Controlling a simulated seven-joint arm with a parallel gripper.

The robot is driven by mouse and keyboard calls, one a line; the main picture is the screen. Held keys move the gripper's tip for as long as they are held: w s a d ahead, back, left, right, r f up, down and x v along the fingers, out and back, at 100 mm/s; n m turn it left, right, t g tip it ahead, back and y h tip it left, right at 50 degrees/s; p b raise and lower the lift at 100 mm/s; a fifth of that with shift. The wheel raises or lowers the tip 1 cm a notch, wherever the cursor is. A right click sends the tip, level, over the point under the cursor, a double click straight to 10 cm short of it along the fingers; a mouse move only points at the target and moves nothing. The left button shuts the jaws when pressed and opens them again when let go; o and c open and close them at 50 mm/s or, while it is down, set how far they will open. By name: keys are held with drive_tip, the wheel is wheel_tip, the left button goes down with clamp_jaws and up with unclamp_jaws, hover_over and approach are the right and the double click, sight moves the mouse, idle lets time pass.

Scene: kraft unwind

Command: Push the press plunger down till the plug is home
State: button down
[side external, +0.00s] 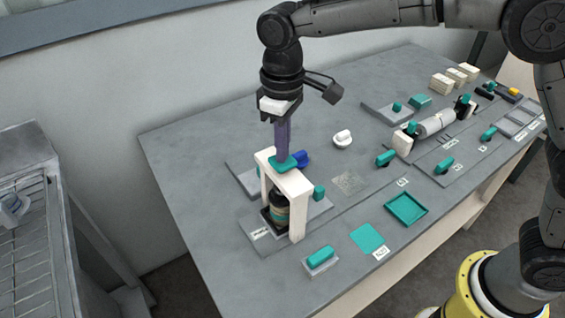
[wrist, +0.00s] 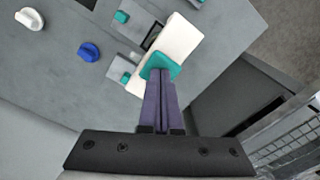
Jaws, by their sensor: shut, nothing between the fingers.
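The press is a white arch-shaped frame (side external: 297,184) standing on the grey table. The plunger's teal top plate (side external: 284,165) lies at the top of the frame. A dark cylinder with a tan band (side external: 279,211) sits under the arch; the plug itself I cannot make out. My gripper (side external: 282,155) points straight down with its purple fingers together and empty, the tips at the teal plate. In the wrist view the shut fingers (wrist: 158,82) reach the teal plate (wrist: 160,66) on the white frame (wrist: 178,42). Whether they press on it or just touch, I cannot tell.
A blue knob (side external: 301,159) stands close behind the press, and a white knob (side external: 342,138) further back. A teal block (side external: 320,256) and an open teal tray (side external: 406,208) are in front and to the right. A roller (side external: 434,124) lies further right.

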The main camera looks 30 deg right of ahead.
drive_tip(key=shift+f, duration=0.7)
idle(1.5)
drive_tip(key=shift+r, duration=3.55)
drive_tip(key=shift+d, duration=0.1)
drive_tip(key=s+d+r+m+t, duration=0.2)
drive_tip(key=s+d+r, duration=0.3)
drive_tip(key=d, duration=0.3)
drive_tip(key=s+d+r+m+t, duration=0.1)
drive_tip(key=s+d+r+m, duration=0.1)
drive_tip(key=s+d+r, duration=0.55)
drive_tip(key=s+d+f+m+t, duration=0.2)
drive_tip(key=s+d+f, duration=0.5)
drive_tip(key=s+f, duration=0.5)
drive_tip(key=shift+d+f+t, duration=0.15)
drive_tip(key=shift+f+t, duration=0.15)
drive_tip(key=shift+f, duration=0.4)
